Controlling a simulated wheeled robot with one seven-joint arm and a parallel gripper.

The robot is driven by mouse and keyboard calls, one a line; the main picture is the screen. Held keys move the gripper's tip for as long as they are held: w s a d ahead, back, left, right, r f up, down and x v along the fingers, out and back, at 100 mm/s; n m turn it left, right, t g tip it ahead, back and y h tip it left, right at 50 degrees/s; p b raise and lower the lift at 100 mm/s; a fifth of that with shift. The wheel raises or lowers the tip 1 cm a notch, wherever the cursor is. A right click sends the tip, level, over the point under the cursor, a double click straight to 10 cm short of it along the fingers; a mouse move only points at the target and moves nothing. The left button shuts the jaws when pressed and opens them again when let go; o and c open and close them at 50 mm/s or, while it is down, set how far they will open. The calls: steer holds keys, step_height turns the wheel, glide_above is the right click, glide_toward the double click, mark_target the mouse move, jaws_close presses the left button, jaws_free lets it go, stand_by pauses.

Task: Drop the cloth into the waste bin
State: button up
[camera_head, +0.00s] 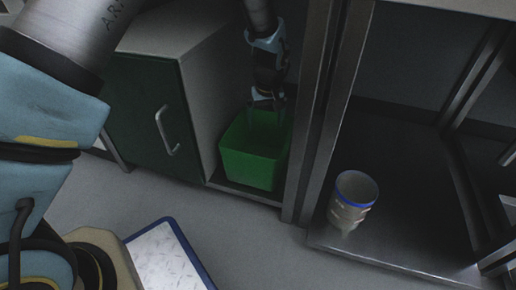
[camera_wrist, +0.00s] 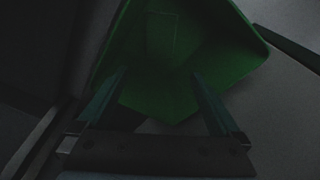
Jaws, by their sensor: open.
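The waste bin is a green open-topped box (camera_head: 252,166) beside the dark green cabinet, on a low shelf. My gripper (camera_head: 267,106) is just above the bin's mouth, pointing down. In the wrist view the green bin (camera_wrist: 185,50) fills the upper middle, and the two fingers of my gripper (camera_wrist: 158,92) are spread apart with nothing between them. I see no cloth in either view. Part of the bin's inside is dark and the head view does not show its floor.
A cabinet with a dark green door (camera_head: 150,115) stands left of the bin. A metal post (camera_head: 316,120) rises right of it. A container with a blue rim (camera_head: 352,200) stands on the dark lower shelf (camera_head: 415,215) at right. A blue-edged white panel (camera_head: 165,260) is at the front.

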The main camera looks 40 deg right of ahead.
step_height(320, 180, up, 9)
steer(key=s+p, duration=0.1)
steer(key=p, duration=0.2)
steer(key=shift+s+a+r+p, duration=0.15)
steer(key=shift+a+r+p, duration=0.05)
steer(key=shift+a+p, duration=0.2)
